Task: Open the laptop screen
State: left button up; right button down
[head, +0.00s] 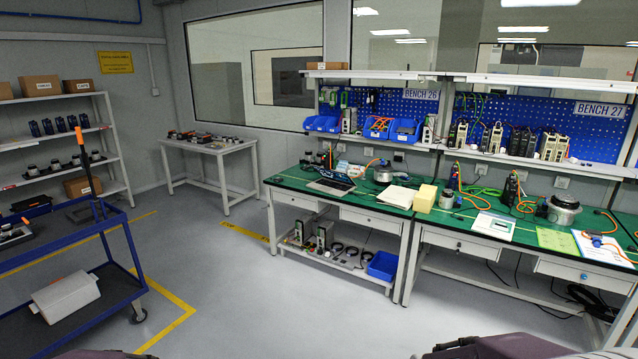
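A small grey and dark laptop (331,186) lies on the green top of the left workbench (290,178), near its front edge and left of the middle. It is far off and small in the head view. A dark panel shows at its back right, but I cannot tell how far the screen is raised. Neither of my grippers is in view. Dark rounded parts at the bottom edge look like my own arms. Nothing of mine is near the laptop.
Papers (397,195), a yellow block (425,198) and a round metal actuator (382,172) share the bench. A second bench (500,238) adjoins on the right. A blue cart (70,270) stands at left. The grey floor (240,290) between is clear.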

aim_at(327, 173)
jog(key=i, duration=3.6)
jog(key=i+u, duration=0.25)
jog(key=i, duration=0.25)
jog(key=i+l+u, duration=0.3)
jog(key=i, duration=0.25)
